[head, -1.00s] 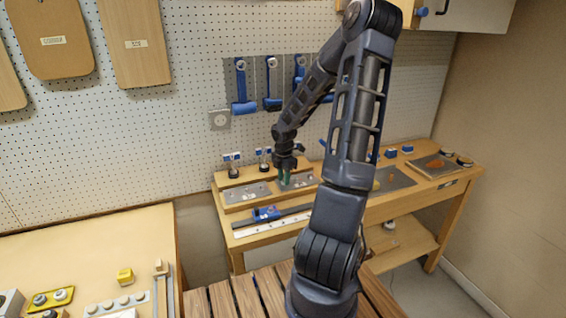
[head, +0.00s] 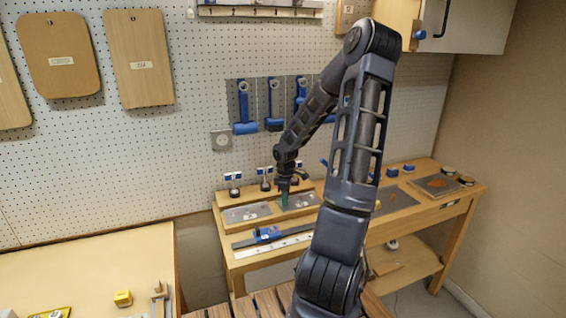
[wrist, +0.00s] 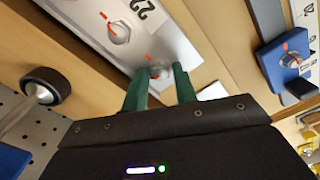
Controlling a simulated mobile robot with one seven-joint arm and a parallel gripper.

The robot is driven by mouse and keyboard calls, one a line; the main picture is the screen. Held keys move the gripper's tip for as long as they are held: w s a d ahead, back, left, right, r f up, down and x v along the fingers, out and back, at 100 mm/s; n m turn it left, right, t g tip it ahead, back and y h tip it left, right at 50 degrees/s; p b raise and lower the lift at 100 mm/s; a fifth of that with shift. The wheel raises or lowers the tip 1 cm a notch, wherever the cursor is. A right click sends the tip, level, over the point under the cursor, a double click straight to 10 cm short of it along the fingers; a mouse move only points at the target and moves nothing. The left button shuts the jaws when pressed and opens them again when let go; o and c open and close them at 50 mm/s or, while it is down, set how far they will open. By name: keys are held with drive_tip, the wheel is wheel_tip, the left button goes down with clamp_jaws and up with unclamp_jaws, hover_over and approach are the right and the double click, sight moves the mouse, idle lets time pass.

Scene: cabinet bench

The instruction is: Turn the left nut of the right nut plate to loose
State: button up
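The right nut plate (head: 300,200) is a grey metal plate on the wooden bench step, partly hidden by my arm. In the wrist view, a metal plate with a "22" label (wrist: 148,12) carries two nuts with red marks. One nut (wrist: 157,72) lies between the tips of my green gripper fingers (wrist: 160,70); the other nut (wrist: 118,32) is clear of them. The fingers are apart, with the nut partly hidden between them; contact is not clear. In the head view, my gripper (head: 284,205) points down at the left part of the right plate.
The left nut plate (head: 247,213) lies beside it. A blue block with a knob (wrist: 291,60) shows in the wrist view. A blue slide on a rail (head: 267,234) lies in front.

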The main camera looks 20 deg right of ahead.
drive_tip(key=m, duration=0.6)
wheel_tip(320, 180, up, 11)
drive_tip(key=s+a+r+m+t+h, duration=0.1)
drive_tip(key=s+a+r+m, duration=0.1)
drive_tip(key=s+r, duration=0.5)
drive_tip(key=s+a+r+m+t+h, duration=0.1)
drive_tip(key=s+a+r+m, duration=0.1)
drive_tip(key=s+a+r, duration=0.3)
drive_tip(key=shift+s+a+r, duration=0.25)
drive_tip(key=shift+s+r, duration=1)
drive_tip(key=shift+s, duration=1.1)
drive_tip(key=s+a+r+m+t+y, duration=0.1)
drive_tip(key=s+r, duration=0.3)
drive_tip(key=s, duration=0.5)
drive_tip(key=shift+s+a+m+t+y, duration=0.3)
drive_tip(key=shift+m+t+y, duration=0.2)
drive_tip(key=shift+t, duration=0.3)
